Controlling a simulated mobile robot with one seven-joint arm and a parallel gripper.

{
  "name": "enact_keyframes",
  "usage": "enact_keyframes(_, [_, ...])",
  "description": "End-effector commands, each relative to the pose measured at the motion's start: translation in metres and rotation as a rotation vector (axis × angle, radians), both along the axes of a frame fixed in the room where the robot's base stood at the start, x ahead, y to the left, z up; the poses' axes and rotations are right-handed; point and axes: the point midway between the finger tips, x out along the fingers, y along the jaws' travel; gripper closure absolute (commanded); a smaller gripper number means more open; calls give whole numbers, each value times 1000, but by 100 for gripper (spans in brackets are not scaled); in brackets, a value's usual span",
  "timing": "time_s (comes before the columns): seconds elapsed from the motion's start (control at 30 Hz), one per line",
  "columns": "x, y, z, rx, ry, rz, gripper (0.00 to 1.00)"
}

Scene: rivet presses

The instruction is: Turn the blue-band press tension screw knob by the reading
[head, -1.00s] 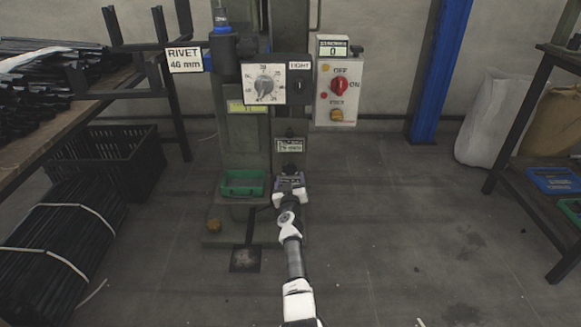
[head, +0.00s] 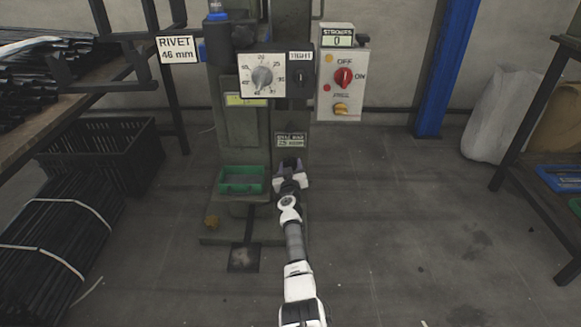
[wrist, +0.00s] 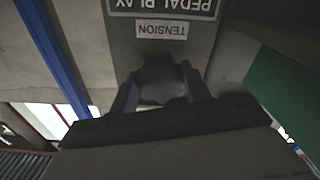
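The press (head: 293,60) carries a blue band (head: 218,17) at its top left. Its dial (head: 262,76) is white, but the pointer's exact reading is too small to tell. A plate on the column (head: 290,140) has small lettering. In the wrist view the dark tension screw knob (wrist: 163,80) sits below an upside-down TENSION label (wrist: 161,30). My gripper (head: 289,168) is at the foot of the column. In the wrist view my gripper's two purple fingers (wrist: 162,95) stand on either side of the knob. I see no clear gap, but cannot tell whether they press on it.
A green tray (head: 242,180) sits just left of my gripper. Racks stand at both sides.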

Motion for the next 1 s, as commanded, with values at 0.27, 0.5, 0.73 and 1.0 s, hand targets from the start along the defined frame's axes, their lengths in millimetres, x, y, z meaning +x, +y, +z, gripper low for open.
enact_keyframes(0.27, [0,0,0,4,0,0,75])
enact_keyframes(0.5, [0,1,0,76,0,1,75])
enact_keyframes(0.73, [0,1,0,230,-1,1,75])
enact_keyframes(1.0, [0,1,1,412,-1,1,75])
